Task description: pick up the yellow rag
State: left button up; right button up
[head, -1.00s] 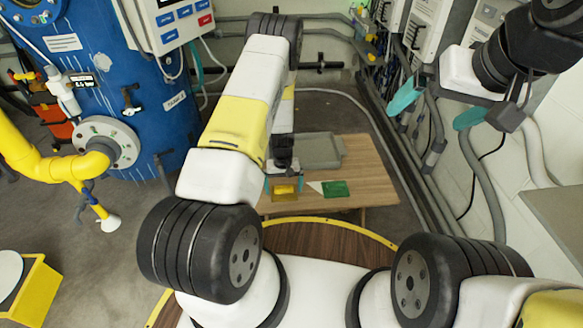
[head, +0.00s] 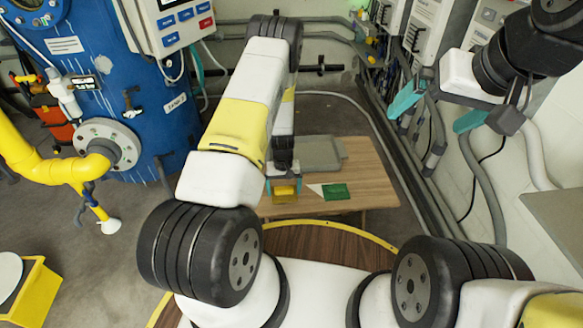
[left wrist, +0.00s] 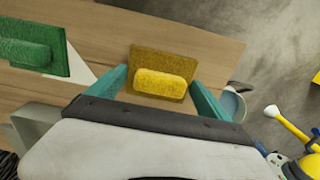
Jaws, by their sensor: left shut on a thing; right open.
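The yellow rag (head: 286,195) is at the front left of the wooden table, below my left gripper (head: 284,186). In the left wrist view it is a flat square with a raised yellow lump (left wrist: 165,86). The teal fingers of my left gripper (left wrist: 160,80) are at its two sides and shut on it. I cannot tell whether the rag is clear of the table. My right gripper (head: 439,108) is open and empty at the upper right, away from the table, with its teal fingers wide apart.
A green rag (head: 335,191) with a raised lump (left wrist: 24,54) lies beside the yellow one, over a white piece (head: 315,188). A grey tray (head: 322,153) lies farther back on the wooden table (head: 365,175). Pipes and cables line the right wall.

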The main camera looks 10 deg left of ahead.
pick_arm(q)
jog(key=r, duration=0.1)
jog(key=s+r, duration=0.1)
jog(key=shift+s+d+r, duration=0.1)
jog(key=shift+d+r, duration=0.1)
jog(key=shift+r, duration=0.2)
jog(key=s+d+r, duration=0.1)
jog(key=s+d, duration=0.3)
jog(key=s, duration=1)
notch_tip(320, 180, up, 22)
jog(key=m, duration=0.3)
send_over(284, 190)
jog(key=s, duration=0.4)
jog(key=s+d+f+n, duration=0.2)
jog(key=s+f, duration=0.3)
jog(key=f, duration=0.6)
jog(key=s+d+f+n, duration=0.15)
jog(key=s+f, duration=0.35)
jog(key=f, duration=0.5)
jog(key=shift+m, duration=0.25)
jog(key=w+a, duration=0.1)
jog(key=w, duration=0.4)
jog(key=w+a+f, duration=0.1)
jog(key=w, duration=0.4)
jog(key=w+a+f, duration=0.1)
jog(key=w, duration=0.4)
jog(key=shift+a, duration=0.35)
jog(key=shift+f, duration=1.7)
jog(key=shift+f, duration=0.1)
